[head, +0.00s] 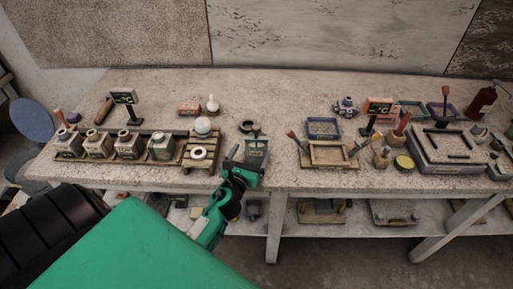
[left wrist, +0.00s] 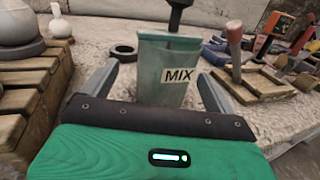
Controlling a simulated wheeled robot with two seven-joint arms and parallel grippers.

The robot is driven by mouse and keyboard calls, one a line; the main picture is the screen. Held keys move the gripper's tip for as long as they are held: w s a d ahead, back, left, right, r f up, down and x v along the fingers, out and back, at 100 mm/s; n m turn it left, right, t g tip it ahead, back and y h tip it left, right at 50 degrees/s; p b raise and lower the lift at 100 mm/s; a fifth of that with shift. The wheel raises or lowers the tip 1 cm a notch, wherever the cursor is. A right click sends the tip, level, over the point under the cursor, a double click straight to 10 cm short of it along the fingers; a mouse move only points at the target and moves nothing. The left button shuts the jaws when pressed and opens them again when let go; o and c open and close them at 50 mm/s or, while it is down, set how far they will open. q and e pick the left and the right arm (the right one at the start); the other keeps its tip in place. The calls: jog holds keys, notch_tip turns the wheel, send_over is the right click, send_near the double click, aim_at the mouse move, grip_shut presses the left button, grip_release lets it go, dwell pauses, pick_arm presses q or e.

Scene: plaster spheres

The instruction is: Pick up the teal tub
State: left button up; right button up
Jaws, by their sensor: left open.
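The teal tub (left wrist: 163,95), with a "MIX" label, stands upright on the bench. A dark-handled tool rises behind or from it; I cannot tell which. In the head view the tub (head: 256,150) is near the front edge, right of the wooden pallet. My left gripper (left wrist: 158,85) is open, with one finger on each side of the tub and visible gaps to it. It also shows in the head view (head: 243,166), just in front of the tub. My right gripper is not in view.
A wooden pallet (head: 201,155) with white plaster pieces stands close on the left. A dark ring (left wrist: 124,52) lies behind the tub to the left. A wooden frame (head: 328,153) with tools is on the right. Bare bench lies between the tub and the frame.

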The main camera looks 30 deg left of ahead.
aim_at(258, 143)
pick_arm(q)
jog(key=shift+w+r, duration=0.15)
jog(key=shift+w, duration=0.25)
jog(key=x, duration=0.1)
jog(key=p+x, duration=0.1)
jog(key=x, duration=0.2)
jog(key=shift+w+d+r+p, duration=0.1)
jog(key=shift+d+r+p, duration=0.1)
jog(key=shift+d+p, duration=0.1)
jog(key=shift+w+a, duration=0.15)
jog(key=shift+w, duration=0.2)
jog(key=shift+f, duration=0.1)
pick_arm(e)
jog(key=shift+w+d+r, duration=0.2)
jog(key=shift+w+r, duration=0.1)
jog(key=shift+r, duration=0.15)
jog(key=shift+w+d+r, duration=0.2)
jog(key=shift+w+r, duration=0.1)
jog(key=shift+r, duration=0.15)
pick_arm(q)
jog(key=c, duration=1.5)
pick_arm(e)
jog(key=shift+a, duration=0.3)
pick_arm(q)
jog(key=shift+r, duration=0.2)
